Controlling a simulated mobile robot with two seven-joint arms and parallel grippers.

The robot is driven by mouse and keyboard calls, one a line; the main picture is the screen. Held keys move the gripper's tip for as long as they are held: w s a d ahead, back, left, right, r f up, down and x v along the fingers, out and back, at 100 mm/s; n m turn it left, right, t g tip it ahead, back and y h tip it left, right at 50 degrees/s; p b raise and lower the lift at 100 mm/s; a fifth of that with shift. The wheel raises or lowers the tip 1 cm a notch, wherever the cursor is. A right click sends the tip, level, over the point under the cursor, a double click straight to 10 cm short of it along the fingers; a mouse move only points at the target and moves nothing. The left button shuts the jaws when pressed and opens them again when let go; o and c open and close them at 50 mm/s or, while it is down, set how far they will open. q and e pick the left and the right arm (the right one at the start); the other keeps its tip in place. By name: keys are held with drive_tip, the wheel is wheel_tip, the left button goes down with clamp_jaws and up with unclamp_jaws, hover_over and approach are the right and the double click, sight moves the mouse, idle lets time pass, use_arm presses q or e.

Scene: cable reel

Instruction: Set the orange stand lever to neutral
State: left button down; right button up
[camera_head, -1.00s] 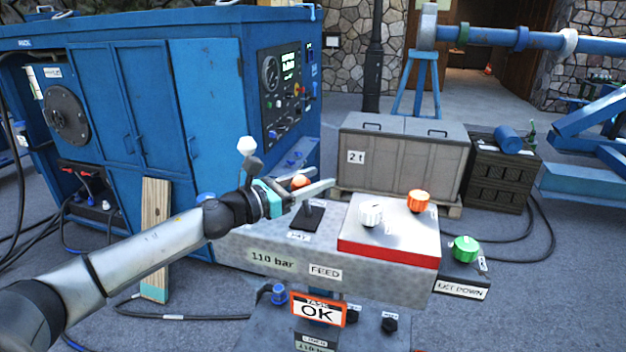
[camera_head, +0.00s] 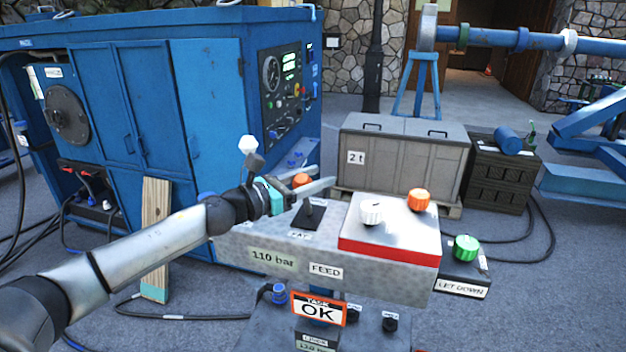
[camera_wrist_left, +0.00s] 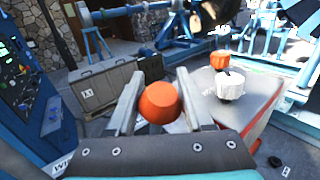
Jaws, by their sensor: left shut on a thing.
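An orange lever knob (camera_head: 301,180) rises over a black slotted plate (camera_head: 308,219) on the grey console. My left gripper (camera_head: 326,177) reaches in from the left, with one finger on each side of this knob, and is shut on it. The left wrist view shows the round orange knob (camera_wrist_left: 160,102) between the two fingers (camera_wrist_left: 158,74). A second orange knob (camera_head: 418,199) stands on the red and white box, next to a white knob (camera_head: 371,212). The plate's label is too small to read surely. My right gripper is not in view.
The red and white box (camera_head: 390,247) sits just right of the gripper. A green knob (camera_head: 466,247) is farther right. A blue cabinet (camera_head: 205,110) stands behind on the left, and a grey crate (camera_head: 405,160) behind the console.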

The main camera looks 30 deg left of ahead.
use_arm(q)
drive_tip(key=w, duration=0.1)
drive_tip(key=w+b, duration=0.1)
drive_tip(key=w+a, duration=0.1)
drive_tip(key=w, duration=0.1)
drive_tip(key=shift+f+b, duration=0.3)
drive_tip(key=shift+b, duration=0.1)
drive_tip(key=c, duration=0.7)
unclamp_jaws()
drive_tip(key=shift+f, duration=0.15)
drive_tip(key=o, duration=0.4)
drive_tip(key=shift+r, duration=0.3)
drive_tip(key=shift+s, duration=0.1)
